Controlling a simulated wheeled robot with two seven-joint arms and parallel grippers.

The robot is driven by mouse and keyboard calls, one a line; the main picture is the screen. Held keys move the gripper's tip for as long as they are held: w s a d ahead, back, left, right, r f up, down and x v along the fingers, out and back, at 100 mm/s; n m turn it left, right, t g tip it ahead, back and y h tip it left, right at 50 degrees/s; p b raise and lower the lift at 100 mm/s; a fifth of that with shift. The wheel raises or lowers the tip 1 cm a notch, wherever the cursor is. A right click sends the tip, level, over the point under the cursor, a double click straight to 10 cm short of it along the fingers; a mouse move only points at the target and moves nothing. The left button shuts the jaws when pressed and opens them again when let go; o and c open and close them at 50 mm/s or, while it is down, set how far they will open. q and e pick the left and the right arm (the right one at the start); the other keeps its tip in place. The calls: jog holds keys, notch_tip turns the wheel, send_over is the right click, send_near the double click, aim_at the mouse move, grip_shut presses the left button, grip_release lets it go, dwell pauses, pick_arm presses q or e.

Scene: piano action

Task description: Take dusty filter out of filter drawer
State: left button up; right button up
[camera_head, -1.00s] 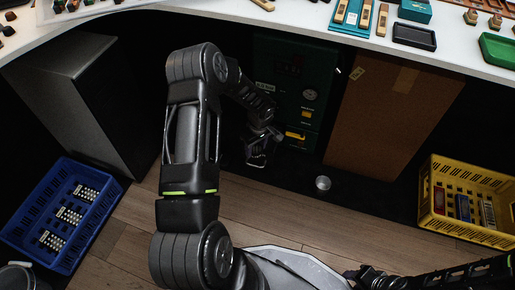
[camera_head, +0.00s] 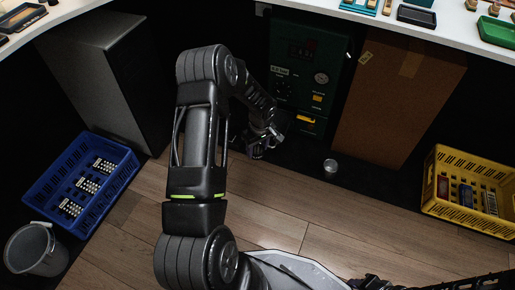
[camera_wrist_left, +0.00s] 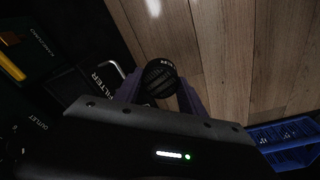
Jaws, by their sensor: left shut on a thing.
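My left gripper (camera_head: 264,148) hangs low in front of the green cabinet (camera_head: 303,50) in the head view. In the left wrist view its purple fingers (camera_wrist_left: 160,88) are shut on a round dark filter (camera_wrist_left: 160,76) with a mesh face. The filter is held clear of the drawer, above the wooden floor. The filter drawer (camera_wrist_left: 88,84), a dark part lettered FILTER with a silver handle, is left of the fingers. Whether it is open is hard to tell. Part of my right arm shows at the lower right of the head view; its fingers are not clear.
A grey bucket (camera_head: 37,249) and a blue crate (camera_head: 60,163) stand at left. A small metal cup (camera_head: 330,165) is on the floor by a brown panel (camera_head: 398,95). A yellow crate (camera_head: 468,165) is at right. The middle floor is clear.

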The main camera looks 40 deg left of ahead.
dwell(0.3)
pick_arm(q)
jog(key=w+d+r+m, duration=0.3)
jog(key=d+r, duration=0.2)
jog(key=r, duration=0.3)
jog(key=w+d+r+m, duration=0.2)
jog(key=d+r+m, duration=0.1)
jog(key=d+r, duration=0.4)
jog(key=w+d+r+m, duration=0.3)
jog(key=d+r+m, duration=0.1)
jog(key=r, duration=0.5)
jog(key=s+d+r+m+t+h, duration=0.1)
jog(key=s+d+r+m, duration=0.2)
jog(key=d+r, duration=0.5)
notch_tip(320, 180, up, 2)
jog(key=shift+m, duration=0.8)
